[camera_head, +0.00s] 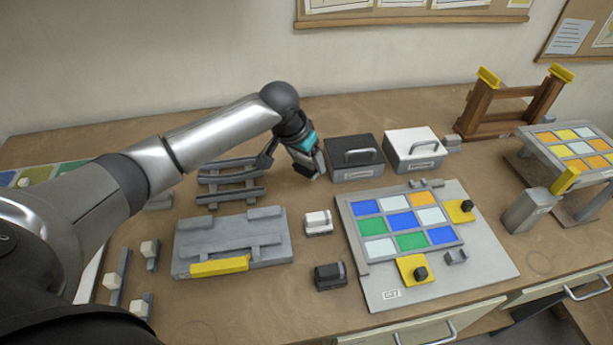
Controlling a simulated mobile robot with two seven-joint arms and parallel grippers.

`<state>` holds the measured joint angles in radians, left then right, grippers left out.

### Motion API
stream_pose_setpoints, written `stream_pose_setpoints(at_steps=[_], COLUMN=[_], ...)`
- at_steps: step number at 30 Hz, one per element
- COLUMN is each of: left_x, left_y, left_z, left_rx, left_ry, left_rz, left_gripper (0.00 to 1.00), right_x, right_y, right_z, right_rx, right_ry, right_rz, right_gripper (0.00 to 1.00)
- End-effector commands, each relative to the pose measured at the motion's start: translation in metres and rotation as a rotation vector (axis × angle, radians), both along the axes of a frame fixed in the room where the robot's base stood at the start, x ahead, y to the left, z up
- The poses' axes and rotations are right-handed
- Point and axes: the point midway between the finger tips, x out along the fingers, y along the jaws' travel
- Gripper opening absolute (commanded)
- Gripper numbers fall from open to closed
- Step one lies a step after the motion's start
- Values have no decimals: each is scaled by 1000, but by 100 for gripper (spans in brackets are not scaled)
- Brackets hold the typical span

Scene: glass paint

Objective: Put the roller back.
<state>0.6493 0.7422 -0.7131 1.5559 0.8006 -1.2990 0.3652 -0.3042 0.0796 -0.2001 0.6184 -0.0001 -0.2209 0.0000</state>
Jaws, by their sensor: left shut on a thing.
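My left gripper (316,168) reaches in from the left, pointing down between the grey rack and the dark lidded box. It is shut on the roller, which is mostly hidden by the fingers and wrist. A dark slim part (267,154) shows on the left of the wrist, at the rack's right end; I cannot tell whether it belongs to the roller. The grey slatted rack (230,180) stands just left of the gripper. I cannot tell whether the held roller touches anything. My right gripper is not in view.
The dark box (355,173) and a white box (412,165) stand right of the gripper. In front are a grey fixture (230,240), small white (318,223) and black (330,276) blocks, and the coloured glass panel's board (487,262). A wooden frame (505,122) stands at the back right.

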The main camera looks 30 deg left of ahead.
Motion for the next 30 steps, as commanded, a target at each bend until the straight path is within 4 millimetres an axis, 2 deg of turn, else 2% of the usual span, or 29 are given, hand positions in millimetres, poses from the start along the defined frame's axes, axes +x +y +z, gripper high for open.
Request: stream_pose_setpoints(at_steps=[6, 13, 25, 26, 30], left_x=[1, 0, 1, 1, 1], left_y=[0, 0, 0, 0, 0], left_z=[-15, -49, -54, -54, -54], left_rx=[0, 0, 0, 1, 1], left_ry=[-2, 0, -2, -2, -2], left_rz=[1, 1, 1, 0, 0], left_gripper=[22, 22, 22, 77, 92], right_x=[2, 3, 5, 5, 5], right_y=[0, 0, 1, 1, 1], right_z=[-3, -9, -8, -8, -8], right_rx=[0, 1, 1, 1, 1], right_ry=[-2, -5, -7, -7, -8], right_rz=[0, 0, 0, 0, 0], right_gripper=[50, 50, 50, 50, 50])
